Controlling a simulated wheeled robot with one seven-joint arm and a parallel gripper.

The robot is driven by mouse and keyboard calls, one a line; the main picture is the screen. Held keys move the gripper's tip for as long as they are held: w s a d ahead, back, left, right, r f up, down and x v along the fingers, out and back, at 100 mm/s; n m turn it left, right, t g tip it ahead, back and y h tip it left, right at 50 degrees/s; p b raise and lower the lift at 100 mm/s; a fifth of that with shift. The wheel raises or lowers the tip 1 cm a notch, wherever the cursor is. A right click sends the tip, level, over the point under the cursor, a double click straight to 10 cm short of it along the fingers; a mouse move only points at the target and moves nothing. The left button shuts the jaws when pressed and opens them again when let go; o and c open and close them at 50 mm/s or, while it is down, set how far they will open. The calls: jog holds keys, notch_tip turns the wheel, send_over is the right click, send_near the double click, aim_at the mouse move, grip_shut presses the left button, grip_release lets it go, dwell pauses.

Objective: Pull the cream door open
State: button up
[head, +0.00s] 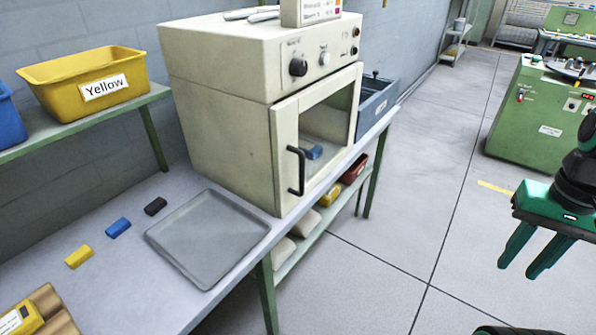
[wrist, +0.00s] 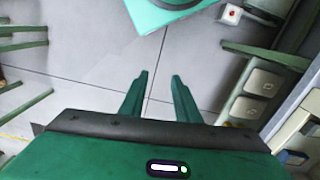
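The cream door (head: 284,155) is on the front of a cream oven-like cabinet (head: 215,110) on the bench. It has a glass window and a black vertical handle (head: 297,171) on its left side. The door looks shut, and a blue block (head: 313,151) shows through the window. My gripper (head: 532,264) is at the far right in the head view, well apart from the handle, over the floor. In the wrist view its two fingers (wrist: 158,82) stand apart with nothing between them. The door does not show clearly in the wrist view.
A grey tray (head: 208,238) lies on the bench in front of the cabinet, beside several small coloured blocks. A yellow bin (head: 88,80) stands on a shelf at left. A lower shelf under the bench holds bags and bins. The floor (head: 400,230) between bench and gripper is clear.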

jog(key=shift+d, duration=0.1)
jog(key=w+a+r+n+t, duration=0.1)
jog(key=w+a+r+n, duration=0.3)
jog(key=w, duration=0.6)
jog(key=n+t+y, duration=0.3)
jog(key=n, duration=0.8)
send_near(302, 191)
jog(key=w+a+f, duration=0.2)
jog(key=f, duration=0.1)
jog(key=w+f, duration=0.2)
jog(key=shift+a, duration=0.4)
grip_shut()
